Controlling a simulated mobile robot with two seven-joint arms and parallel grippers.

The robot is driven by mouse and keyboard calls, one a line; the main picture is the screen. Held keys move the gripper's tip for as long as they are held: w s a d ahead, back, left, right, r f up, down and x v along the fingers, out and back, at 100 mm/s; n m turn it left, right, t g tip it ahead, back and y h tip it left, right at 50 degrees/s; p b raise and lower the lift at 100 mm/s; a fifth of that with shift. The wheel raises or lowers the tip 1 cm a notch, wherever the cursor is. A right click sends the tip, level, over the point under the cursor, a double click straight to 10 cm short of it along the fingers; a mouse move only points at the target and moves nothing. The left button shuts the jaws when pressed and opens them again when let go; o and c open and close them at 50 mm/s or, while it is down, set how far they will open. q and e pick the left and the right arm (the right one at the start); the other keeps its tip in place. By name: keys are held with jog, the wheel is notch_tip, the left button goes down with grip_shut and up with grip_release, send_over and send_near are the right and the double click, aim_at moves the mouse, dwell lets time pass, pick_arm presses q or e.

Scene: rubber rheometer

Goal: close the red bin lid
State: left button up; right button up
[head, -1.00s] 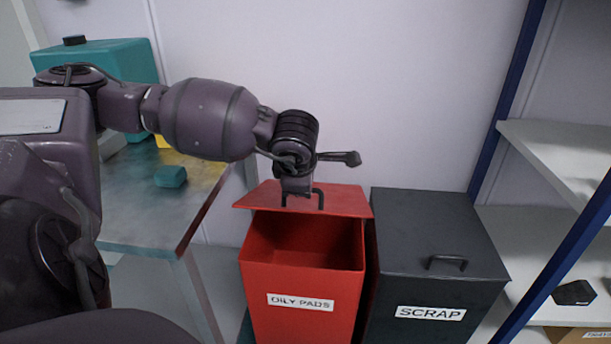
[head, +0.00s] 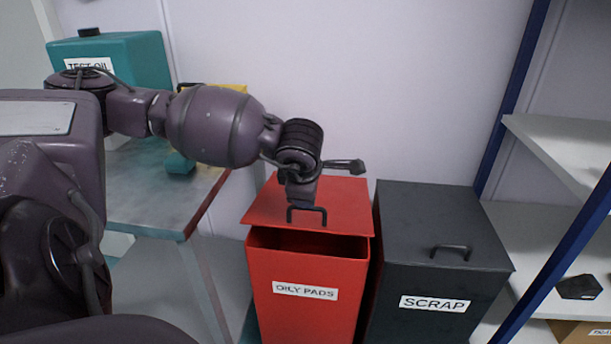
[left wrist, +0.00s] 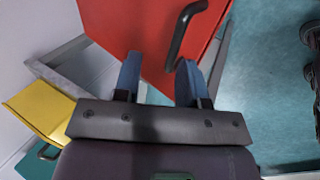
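The red bin (head: 306,266), labelled "OILY PADS", stands on the floor with its red lid (head: 340,200) partly lowered. A dark gap shows under the lid's front edge. The black lid handle (head: 320,222) is near that edge. My left gripper (head: 303,198) is over the lid just behind the handle. In the left wrist view its two blue fingers (left wrist: 158,82) are apart with nothing between them. The lid (left wrist: 145,30) and its handle (left wrist: 182,32) lie just beyond the fingertips; I cannot tell whether they touch. My right gripper is not in view.
A dark "SCRAP" bin (head: 440,240) stands close on the right, its lid shut. A metal table (head: 150,205) with a teal "TEST OIL" container (head: 130,58) and a yellow object (head: 232,89) is at left. Shelving (head: 560,145) stands at far right; a wall is behind.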

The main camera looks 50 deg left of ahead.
pick_arm(q)
jog(key=p+v, duration=0.2)
jog(key=v, duration=0.8)
jog(key=shift+c, duration=0.3)
